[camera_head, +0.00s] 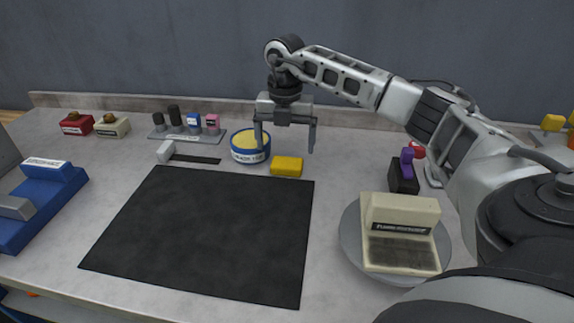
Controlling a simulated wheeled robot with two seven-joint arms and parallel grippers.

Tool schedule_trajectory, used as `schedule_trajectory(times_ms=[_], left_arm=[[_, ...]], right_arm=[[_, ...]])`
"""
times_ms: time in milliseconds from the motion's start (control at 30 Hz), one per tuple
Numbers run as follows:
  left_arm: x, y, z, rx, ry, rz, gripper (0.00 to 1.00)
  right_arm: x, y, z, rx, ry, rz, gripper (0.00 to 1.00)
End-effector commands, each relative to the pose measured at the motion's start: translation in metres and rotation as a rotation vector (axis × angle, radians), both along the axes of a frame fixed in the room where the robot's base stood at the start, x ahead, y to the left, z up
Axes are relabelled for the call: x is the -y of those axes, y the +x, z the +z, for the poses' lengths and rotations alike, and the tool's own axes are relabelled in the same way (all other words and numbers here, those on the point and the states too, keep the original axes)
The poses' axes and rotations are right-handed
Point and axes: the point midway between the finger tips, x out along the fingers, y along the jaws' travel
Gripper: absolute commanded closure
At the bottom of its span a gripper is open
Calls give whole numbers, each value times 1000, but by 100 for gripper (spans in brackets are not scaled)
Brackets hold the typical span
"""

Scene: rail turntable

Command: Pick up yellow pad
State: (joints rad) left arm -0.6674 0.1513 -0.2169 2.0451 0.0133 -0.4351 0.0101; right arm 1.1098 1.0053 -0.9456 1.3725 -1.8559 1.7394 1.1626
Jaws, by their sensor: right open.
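The yellow pad (287,166) is a small flat block lying on the grey table, at the back right edge of the black mat (205,235). My right gripper (285,148) points down above and just behind the pad, with its two fingers spread apart, one on each side. The fingers hold nothing. The left finger overlaps the round blue-and-white tub (250,147) in the picture; whether they touch I cannot tell. My left gripper is not seen.
A round grey turntable (352,245) with a cream holder (400,215) stands front right. A dark block with a purple part (404,175) sits behind it. A rack of small items (187,133) stands back left. A blue device (40,205) is at the left edge.

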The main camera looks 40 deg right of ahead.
Motion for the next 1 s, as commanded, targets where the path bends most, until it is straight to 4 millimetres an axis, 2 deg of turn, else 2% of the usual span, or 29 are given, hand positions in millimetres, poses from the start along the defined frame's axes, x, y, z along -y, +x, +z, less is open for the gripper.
schedule_trajectory(times_ms=[333, 467, 667, 833, 1000], left_arm=[[-1, 5, 9, 12, 1, 4, 64], [0, 4, 7, 7, -1, 7, 64], [-1, 3, 4, 1, 0, 9, 64], [-1, 3, 4, 1, 1, 9, 64], [-1, 3, 5, 2, 0, 9, 64]], right_arm=[[5, -2, -45, -3, 1, 0, 6], [6, -1, -52, -1, 1, 0, 6], [5, -1, -52, -1, 1, 1, 6], [5, -1, -52, -1, 1, 0, 54], [5, -1, -51, 0, 1, 0, 55]])
